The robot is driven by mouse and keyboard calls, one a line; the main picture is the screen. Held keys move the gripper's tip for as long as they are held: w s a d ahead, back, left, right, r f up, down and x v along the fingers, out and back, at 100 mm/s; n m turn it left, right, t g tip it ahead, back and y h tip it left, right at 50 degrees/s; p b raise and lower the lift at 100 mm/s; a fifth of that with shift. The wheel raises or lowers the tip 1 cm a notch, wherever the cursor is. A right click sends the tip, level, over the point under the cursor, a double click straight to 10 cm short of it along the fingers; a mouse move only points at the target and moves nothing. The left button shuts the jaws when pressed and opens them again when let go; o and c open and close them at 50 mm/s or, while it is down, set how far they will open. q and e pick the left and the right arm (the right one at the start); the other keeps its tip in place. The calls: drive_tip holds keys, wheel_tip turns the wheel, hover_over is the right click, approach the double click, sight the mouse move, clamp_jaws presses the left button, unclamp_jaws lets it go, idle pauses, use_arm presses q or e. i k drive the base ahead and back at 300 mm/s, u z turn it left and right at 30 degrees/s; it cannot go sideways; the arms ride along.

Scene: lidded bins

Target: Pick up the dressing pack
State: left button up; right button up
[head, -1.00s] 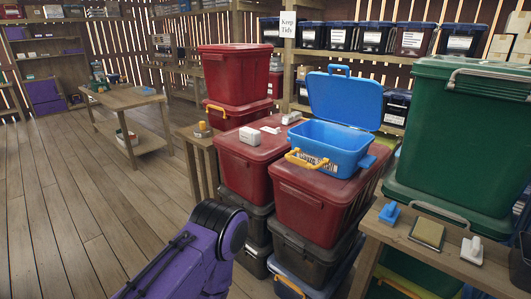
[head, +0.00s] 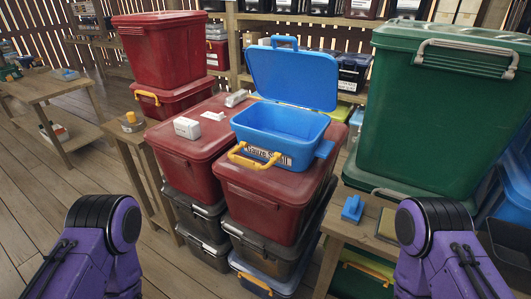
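Three small white items lie on the left red bin's lid (head: 180,108): a box (head: 187,128) near the front, a flat piece (head: 213,115) behind it, and another box (head: 236,98) at the back. I cannot tell which is the dressing pack, as no label on them is readable. An open blue case (head: 275,130) with a yellow handle stands beside them on the right red bin (head: 268,200); its inside looks empty. My two purple arms show at the lower left and lower right, well short of the items. Neither gripper is in view.
Taller red bins (head: 165,50) stand behind left. A big green bin (head: 430,110) stands at right on a wooden bench, with a blue brush-like item (head: 352,208) in front. A small wooden stand (head: 138,140) is at left. Floor at left is open.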

sight(188, 128)
drive_tip(key=z, duration=2.35)
drive_tip(key=k, duration=0.5)
drive_tip(key=u, duration=1.35)
